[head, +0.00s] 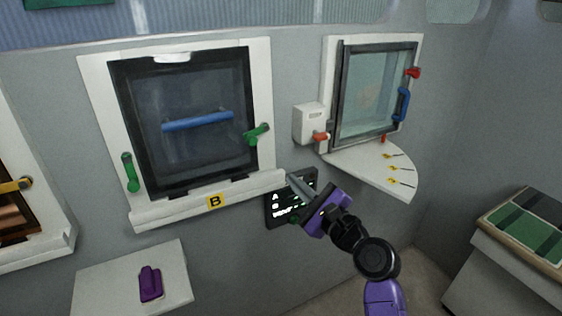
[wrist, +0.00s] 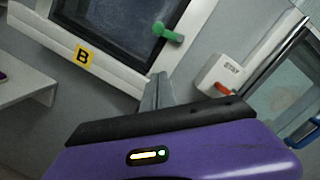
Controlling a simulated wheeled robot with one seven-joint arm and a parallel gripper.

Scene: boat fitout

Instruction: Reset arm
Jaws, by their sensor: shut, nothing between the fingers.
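My gripper (head: 296,184) is at the end of my purple and black arm, in the middle of the head view. Its fingers are together and hold nothing. It is in front of the wall, by the right end of window B's sill, and partly covers a black display panel (head: 279,210). In the wrist view the closed fingers (wrist: 156,92) point up toward the window's lower right corner. I cannot tell whether the fingertips touch anything.
Window B (head: 198,120) has a blue bar and green handles. To its right are a white box (head: 309,123), a second window (head: 372,90) and a rounded shelf (head: 380,170). A purple object (head: 150,284) lies on a small table (head: 95,285). A green-topped counter (head: 525,225) stands right.

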